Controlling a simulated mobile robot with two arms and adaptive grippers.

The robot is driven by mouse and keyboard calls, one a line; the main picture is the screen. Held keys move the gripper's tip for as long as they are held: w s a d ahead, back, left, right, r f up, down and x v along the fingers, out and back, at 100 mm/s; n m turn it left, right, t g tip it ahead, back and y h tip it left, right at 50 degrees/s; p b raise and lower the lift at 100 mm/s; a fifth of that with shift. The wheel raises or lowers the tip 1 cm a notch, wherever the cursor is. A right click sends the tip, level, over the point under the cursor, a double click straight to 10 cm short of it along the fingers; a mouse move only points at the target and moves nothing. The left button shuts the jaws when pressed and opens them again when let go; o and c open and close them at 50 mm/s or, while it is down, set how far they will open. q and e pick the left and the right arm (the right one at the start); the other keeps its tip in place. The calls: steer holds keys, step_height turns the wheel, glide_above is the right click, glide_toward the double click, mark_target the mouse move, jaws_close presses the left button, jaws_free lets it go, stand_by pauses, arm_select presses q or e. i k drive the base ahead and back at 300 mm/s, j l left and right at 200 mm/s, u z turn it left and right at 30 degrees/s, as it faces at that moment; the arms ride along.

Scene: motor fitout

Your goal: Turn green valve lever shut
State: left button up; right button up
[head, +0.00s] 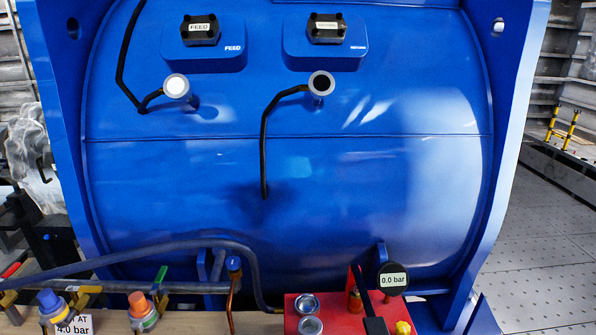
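A small green valve lever (161,275) shows in the head view at the lower left. It sits above a brass valve fitting (159,297) on a dark pipe that runs left to right along the wooden bench. The lever slants steeply up from the fitting, across the line of the pipe. Neither of my grippers is in view.
A large blue motor housing (290,190) fills the middle. A red box (330,310) with a gauge (392,279) reading 0.0 bar stands at the bottom right. An orange-capped fitting (140,304) and a blue-capped fitting (50,301) stand near the green lever.

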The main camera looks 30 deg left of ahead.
mark_target(161, 274)
steer(key=u, duration=2)
